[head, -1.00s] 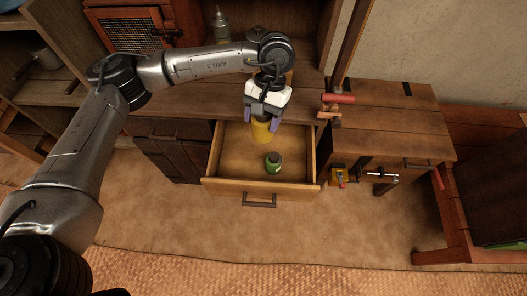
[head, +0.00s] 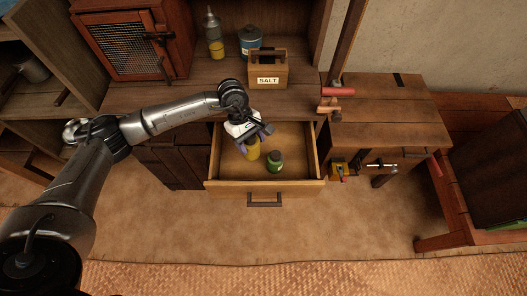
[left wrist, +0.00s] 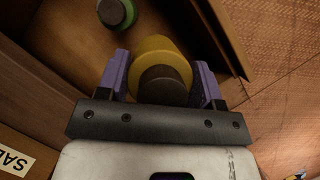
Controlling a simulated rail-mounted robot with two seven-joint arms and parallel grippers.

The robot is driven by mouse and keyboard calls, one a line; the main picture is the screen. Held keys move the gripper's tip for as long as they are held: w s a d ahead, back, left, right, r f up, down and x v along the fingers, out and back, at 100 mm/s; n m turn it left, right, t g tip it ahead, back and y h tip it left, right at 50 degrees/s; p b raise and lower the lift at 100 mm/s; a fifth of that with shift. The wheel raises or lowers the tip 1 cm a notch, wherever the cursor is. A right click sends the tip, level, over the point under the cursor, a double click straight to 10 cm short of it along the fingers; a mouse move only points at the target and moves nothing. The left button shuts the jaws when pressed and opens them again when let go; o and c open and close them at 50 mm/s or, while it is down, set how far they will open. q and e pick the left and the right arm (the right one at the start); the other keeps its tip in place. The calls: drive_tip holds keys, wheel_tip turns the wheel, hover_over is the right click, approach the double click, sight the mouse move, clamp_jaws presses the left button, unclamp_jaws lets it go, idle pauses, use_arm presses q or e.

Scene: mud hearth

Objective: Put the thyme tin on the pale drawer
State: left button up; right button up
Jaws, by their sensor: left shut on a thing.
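A yellow tin (head: 253,151) with a dark lid is gripped between the purple fingers of my left gripper (head: 254,141). No label on it is readable. In the left wrist view the tin (left wrist: 152,48) sits between both fingers (left wrist: 160,78). The pale drawer (head: 224,189) is pulled open, and the tin is at or inside its opening; I cannot tell if it touches the bottom. A green jar (head: 276,161) with a dark lid stands in the drawer just right of the tin, and it also shows in the left wrist view (left wrist: 114,13). My right gripper is not in view.
A wooden salt box (head: 267,72), a blue can (head: 250,40) and a grey-and-yellow bottle (head: 213,38) stand on the counter behind the drawer. A side table (head: 384,103) with red-handled tools is at right. The drawer floor has some bare room.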

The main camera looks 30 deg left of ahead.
use_arm(q)
wheel_tip(320, 180, down, 4)
drive_tip(key=a+r+n+t, duration=0.1)
drive_tip(key=a+n, duration=0.2)
drive_tip(key=b, duration=0.2)
hover_over(246, 168)
drive_tip(key=shift+f, duration=5.15)
drive_tip(key=shift+w+a+f, duration=0.1)
drive_tip(key=shift+f, duration=0.05)
drive_tip(key=o, duration=1)
